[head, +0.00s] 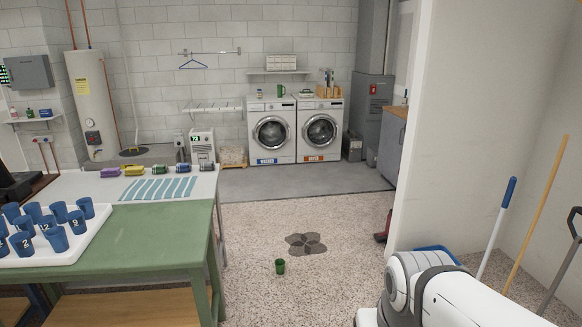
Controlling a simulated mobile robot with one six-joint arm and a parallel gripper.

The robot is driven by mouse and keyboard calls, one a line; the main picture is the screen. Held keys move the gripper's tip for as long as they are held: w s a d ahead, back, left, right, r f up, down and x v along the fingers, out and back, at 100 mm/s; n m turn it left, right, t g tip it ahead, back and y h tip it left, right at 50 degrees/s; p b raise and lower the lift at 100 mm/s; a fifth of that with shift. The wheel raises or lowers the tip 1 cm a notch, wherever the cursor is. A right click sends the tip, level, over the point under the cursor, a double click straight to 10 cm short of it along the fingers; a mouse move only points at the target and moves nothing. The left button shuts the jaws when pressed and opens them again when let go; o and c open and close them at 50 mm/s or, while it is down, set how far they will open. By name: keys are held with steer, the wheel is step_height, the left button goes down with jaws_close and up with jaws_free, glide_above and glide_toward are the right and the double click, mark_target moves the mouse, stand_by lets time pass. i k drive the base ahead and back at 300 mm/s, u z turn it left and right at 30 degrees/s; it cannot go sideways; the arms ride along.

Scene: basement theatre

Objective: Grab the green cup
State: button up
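A small dark green cup (280,266) stands upright on the speckled floor, right of the green table and just below a dark flower-shaped floor pattern. A second green cup or mug (281,91) sits far off on top of the left washing machine. My white arm shows at the lower right, but my gripper is not in view. Nothing covers the cup on the floor.
A green-topped table (150,242) at left holds a white tray (98,222) of several blue numbered cups. Speckled floor (335,215) around the near cup is open.

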mark_target(279, 264)
steer(key=z, duration=0.1)
steer(key=i, duration=1.6)
steer(key=u, duration=0.25)
steer(key=i, duration=2.35)
steer(key=u, duration=0.25)
